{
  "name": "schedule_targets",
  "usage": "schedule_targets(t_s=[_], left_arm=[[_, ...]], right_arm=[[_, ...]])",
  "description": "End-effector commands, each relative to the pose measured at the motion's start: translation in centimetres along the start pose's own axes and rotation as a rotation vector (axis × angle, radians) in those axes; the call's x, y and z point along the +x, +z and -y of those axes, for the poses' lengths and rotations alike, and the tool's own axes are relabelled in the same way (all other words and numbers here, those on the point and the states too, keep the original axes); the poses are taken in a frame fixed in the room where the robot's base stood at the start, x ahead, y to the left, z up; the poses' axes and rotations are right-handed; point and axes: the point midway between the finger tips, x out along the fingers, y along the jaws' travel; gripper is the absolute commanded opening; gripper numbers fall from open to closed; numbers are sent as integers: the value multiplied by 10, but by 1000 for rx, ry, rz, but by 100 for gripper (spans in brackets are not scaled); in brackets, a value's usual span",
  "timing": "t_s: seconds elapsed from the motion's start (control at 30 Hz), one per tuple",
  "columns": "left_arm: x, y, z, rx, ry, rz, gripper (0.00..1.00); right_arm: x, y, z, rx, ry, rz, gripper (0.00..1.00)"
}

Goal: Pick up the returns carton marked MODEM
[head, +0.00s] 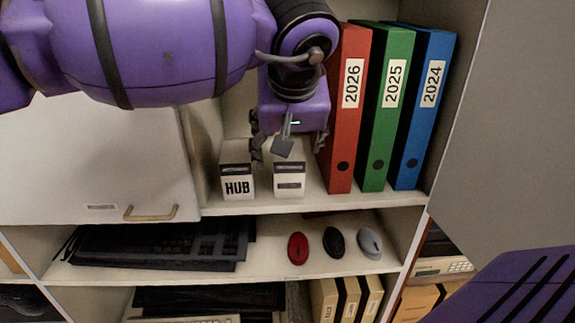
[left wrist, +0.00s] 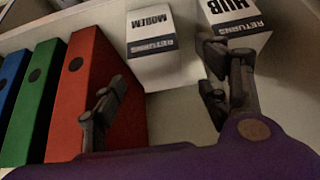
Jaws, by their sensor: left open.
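The MODEM carton (left wrist: 153,68) is white with a dark RETURNS band and stands on the upper shelf. In the head view the carton (head: 289,183) is below my left gripper (head: 289,146), and its lettering is too small to read there. My left gripper is open, its fingers spread to either side of the carton. In the left wrist view the gripper (left wrist: 160,92) has the carton ahead between its two fingers, with no contact visible. The similar HUB carton (head: 237,187) stands just left of it in the head view. My right gripper is out of view.
Red (head: 346,120), green (head: 387,120) and blue (head: 423,120) binders stand close right of the MODEM carton. A cabinet door (head: 95,160) is at the left. The shelf below holds keyboards (head: 160,245) and three mice, red (head: 298,248), black (head: 334,242) and grey (head: 369,242).

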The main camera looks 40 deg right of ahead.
Motion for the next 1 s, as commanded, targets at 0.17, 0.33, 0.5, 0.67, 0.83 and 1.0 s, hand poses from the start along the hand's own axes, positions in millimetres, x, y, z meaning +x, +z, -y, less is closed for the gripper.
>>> schedule_targets(t_s=[0.17, 0.33, 0.5, 0.67, 0.83, 1.0], left_arm=[[16, 1, -2, 0, -1, 1, 68], [42, 3, -3, -1, 0, 2, 68], [54, 2, -3, 0, 1, -1, 68], [54, 2, -3, 0, 1, 0, 67], [54, 3, -3, -1, 1, 0, 44], [54, 3, -3, -1, 1, 0, 22]], right_arm=[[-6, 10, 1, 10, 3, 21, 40], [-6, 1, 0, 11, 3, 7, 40], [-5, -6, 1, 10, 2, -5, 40], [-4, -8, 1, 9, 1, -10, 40], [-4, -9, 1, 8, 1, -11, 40], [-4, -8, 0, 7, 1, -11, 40]])
